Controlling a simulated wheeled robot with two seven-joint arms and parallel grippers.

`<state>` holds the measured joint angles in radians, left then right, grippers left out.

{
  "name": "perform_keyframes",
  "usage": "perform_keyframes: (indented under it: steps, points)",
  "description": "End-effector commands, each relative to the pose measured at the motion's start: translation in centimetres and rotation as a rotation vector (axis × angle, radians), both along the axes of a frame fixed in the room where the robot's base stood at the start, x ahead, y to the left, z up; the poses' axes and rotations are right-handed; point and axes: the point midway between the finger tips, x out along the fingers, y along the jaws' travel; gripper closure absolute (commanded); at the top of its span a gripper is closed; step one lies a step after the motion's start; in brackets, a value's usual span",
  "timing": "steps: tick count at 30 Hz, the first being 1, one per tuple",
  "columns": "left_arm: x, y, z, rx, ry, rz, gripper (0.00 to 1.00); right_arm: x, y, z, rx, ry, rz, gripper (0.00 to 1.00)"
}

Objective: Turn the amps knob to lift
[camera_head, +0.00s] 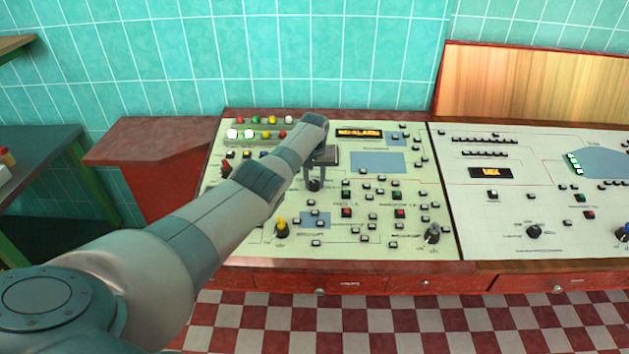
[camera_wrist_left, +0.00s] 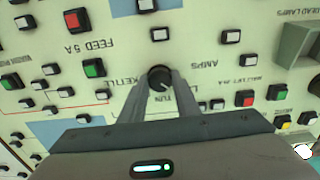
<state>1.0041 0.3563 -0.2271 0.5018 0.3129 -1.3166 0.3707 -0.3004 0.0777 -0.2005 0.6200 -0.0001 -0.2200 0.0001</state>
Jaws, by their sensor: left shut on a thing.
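The amps knob (camera_wrist_left: 159,75), a round black knob, sits on the cream control panel (camera_head: 235,240); the words AMPS, KETTLE and TUN stand upside down around it in the wrist view. A small light mark shows on its face, but I cannot read its setting for sure. My left gripper (camera_wrist_left: 160,88) is shut on this knob, one finger on each side. In the head view the knob (camera_head: 314,185) shows just below the left gripper (camera_head: 315,176), and my left arm covers part of the panel. My right gripper is not in view.
Small push buttons and lamps crowd the panel around the knob. A yellow knob (camera_head: 282,227) and another black knob (camera_head: 432,235) stand near its front edge. A second panel (camera_head: 480,235) adjoins on the right. An orange lit display (camera_head: 359,133) is at the back.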

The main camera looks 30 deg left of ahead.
Motion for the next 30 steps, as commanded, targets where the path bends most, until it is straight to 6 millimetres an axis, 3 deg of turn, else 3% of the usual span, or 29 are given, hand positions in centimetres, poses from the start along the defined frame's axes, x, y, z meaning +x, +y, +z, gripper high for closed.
perform_keyframes:
  steps: [3,4,6,20,30]
  points:
    - [0.1,0.0,0.1,0.0,-0.002,0.001,0.93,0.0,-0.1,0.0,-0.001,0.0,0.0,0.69]
    - [0.1,0.0,0.1,0.0,-0.002,0.001,0.64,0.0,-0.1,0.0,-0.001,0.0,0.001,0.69]
    - [0.1,0.0,0.1,0.0,-0.002,0.0,0.53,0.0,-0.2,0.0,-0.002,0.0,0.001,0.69]
    - [0.0,0.0,0.4,0.0,-0.001,-0.001,0.53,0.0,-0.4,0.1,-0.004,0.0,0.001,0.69]
    - [-0.5,-0.2,3.0,0.001,-0.001,-0.002,0.53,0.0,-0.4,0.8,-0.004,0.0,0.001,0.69]
